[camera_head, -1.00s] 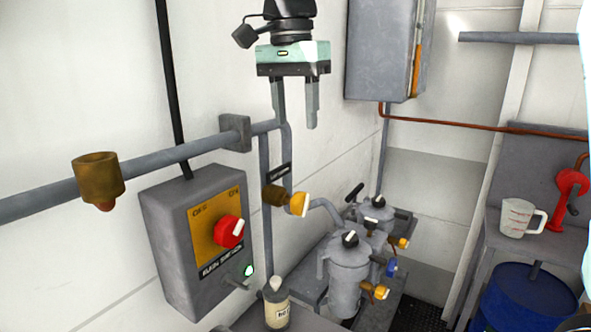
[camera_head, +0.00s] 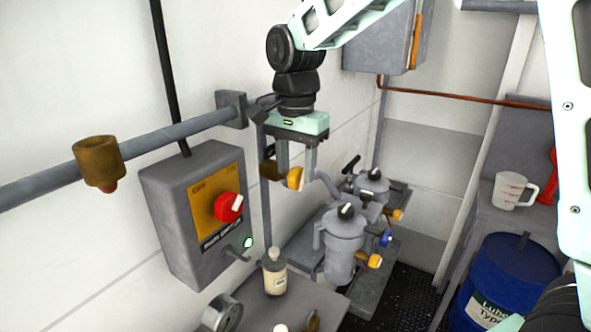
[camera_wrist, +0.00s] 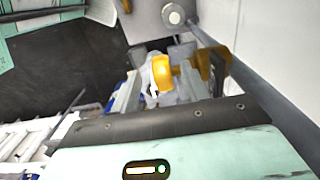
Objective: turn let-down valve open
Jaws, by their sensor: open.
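A small valve with a yellow knob (camera_head: 295,178) and a brass body (camera_head: 269,171) sits on the vertical pipe by the wall. Its knob has a white mark on its face. The label is not readable, so I cannot confirm that this is the let-down valve. My gripper (camera_head: 296,184) is open, pointing down, with its fingers at the knob, one on either side in the picture. The wrist view shows the yellow knob (camera_wrist: 163,74) between the fingers, with the brass body to its right. Whether the fingers touch it I cannot tell.
A grey switch box (camera_head: 185,260) with a red knob (camera_head: 228,207) is on the wall at left. Grey filter housings (camera_head: 343,245) with yellow and blue valves stand below right. A bottle (camera_head: 273,275) stands on the bench. A blue drum (camera_head: 520,262) is at right.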

